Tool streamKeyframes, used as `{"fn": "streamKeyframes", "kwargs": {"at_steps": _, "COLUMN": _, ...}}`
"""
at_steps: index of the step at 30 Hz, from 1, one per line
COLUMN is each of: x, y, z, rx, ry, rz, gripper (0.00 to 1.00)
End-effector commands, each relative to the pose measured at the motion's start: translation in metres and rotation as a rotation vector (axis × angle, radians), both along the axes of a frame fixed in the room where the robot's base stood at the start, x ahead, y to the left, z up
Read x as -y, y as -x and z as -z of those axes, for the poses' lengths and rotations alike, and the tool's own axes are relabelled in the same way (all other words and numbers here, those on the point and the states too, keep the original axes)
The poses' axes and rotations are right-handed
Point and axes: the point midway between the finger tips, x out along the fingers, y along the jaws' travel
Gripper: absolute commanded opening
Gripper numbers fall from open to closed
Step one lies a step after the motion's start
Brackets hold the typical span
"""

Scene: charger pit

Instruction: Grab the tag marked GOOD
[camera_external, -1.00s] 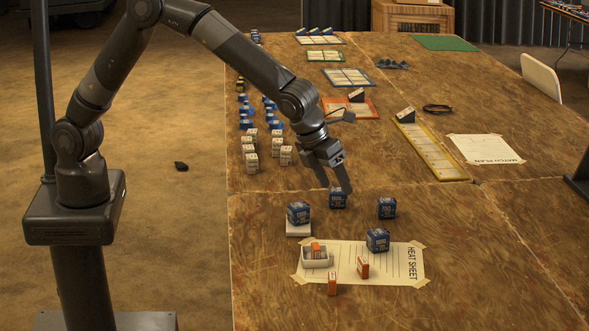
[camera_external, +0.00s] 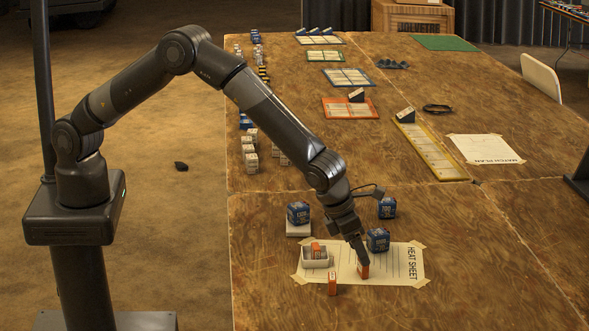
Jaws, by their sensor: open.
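Several small orange tags stand near the heat sheet (camera_external: 400,281). One orange tag (camera_external: 363,271) stands on the sheet, one (camera_external: 332,288) stands just off its front edge, and one (camera_external: 316,249) sits in a small white tray (camera_external: 318,263). The writing on them is too small to read, so I cannot tell which says GOOD. My gripper (camera_external: 361,261) points down at the tag on the sheet, with its fingertips at or around the top of it. The fingers partly hide that tag. The jaws are open.
A blue block (camera_external: 379,240) stands close to the right of my gripper. Another blue block (camera_external: 387,208) stands behind it, and one (camera_external: 298,213) sits on a white base at left. The table right of the sheet is clear.

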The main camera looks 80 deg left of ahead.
Motion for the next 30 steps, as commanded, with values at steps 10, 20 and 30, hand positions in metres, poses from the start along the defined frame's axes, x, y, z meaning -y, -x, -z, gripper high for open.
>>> {"fn": "streamKeyframes", "kwargs": {"at_steps": 10, "x": 0.000, "y": -0.016, "z": 0.038, "rx": -0.001, "ry": 0.000, "rz": -0.001, "gripper": 0.65}}
{"fn": "streamKeyframes", "kwargs": {"at_steps": 20, "x": 0.000, "y": -0.017, "z": 0.039, "rx": -0.001, "ry": -0.001, "rz": 0.000, "gripper": 0.60}}
{"fn": "streamKeyframes", "kwargs": {"at_steps": 30, "x": 0.000, "y": -0.017, "z": 0.039, "rx": -0.001, "ry": -0.001, "rz": 0.000, "gripper": 0.32}}
